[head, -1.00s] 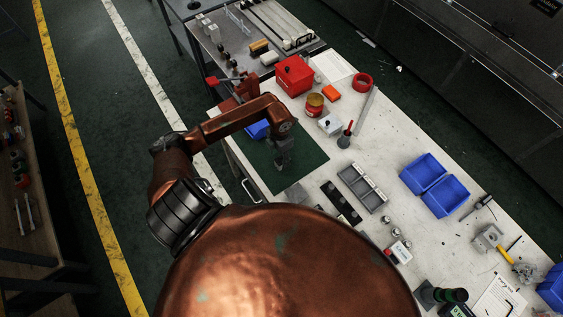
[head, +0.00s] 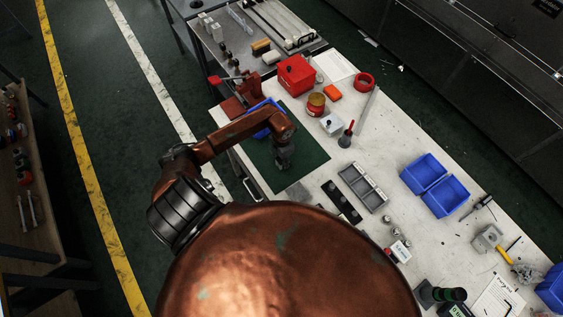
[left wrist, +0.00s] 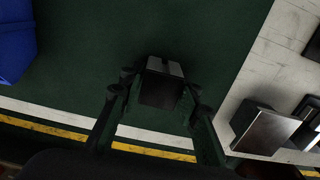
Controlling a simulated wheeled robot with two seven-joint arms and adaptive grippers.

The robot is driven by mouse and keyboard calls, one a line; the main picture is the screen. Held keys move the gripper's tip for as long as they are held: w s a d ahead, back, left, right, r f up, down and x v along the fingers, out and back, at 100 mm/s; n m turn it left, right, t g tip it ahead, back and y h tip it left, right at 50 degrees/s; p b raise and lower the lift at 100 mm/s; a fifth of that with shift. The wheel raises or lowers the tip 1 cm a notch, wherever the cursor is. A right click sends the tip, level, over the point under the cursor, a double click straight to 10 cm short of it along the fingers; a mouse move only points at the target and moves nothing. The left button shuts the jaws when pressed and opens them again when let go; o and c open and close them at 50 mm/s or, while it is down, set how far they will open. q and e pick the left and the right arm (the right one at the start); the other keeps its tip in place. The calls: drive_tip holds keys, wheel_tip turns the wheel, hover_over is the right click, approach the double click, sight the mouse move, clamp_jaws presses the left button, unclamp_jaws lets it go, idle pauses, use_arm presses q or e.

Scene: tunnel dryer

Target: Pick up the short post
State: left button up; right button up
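A short dark grey block, which looks like the short post (left wrist: 162,84), shows in the left wrist view between the two fingers of my left gripper (left wrist: 159,92). Its lighter top has a dark groove across it. The fingers are apart, with a narrow gap on each side of the block, and I see no clear contact. In the head view my left gripper (head: 283,158) points down over the green mat (head: 305,160). The block cannot be made out there. My right gripper is not in view.
A blue bin (left wrist: 14,42) lies left of the gripper. A grey metal block (left wrist: 265,131) stands to its right on the white bench. A grey divided tray (head: 363,187), a red-handled tool (head: 346,135) and blue bins (head: 445,194) stand farther along.

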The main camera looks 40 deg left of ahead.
use_arm(q)
drive_tip(key=c, duration=0.7)
drive_tip(key=shift+r, duration=0.15)
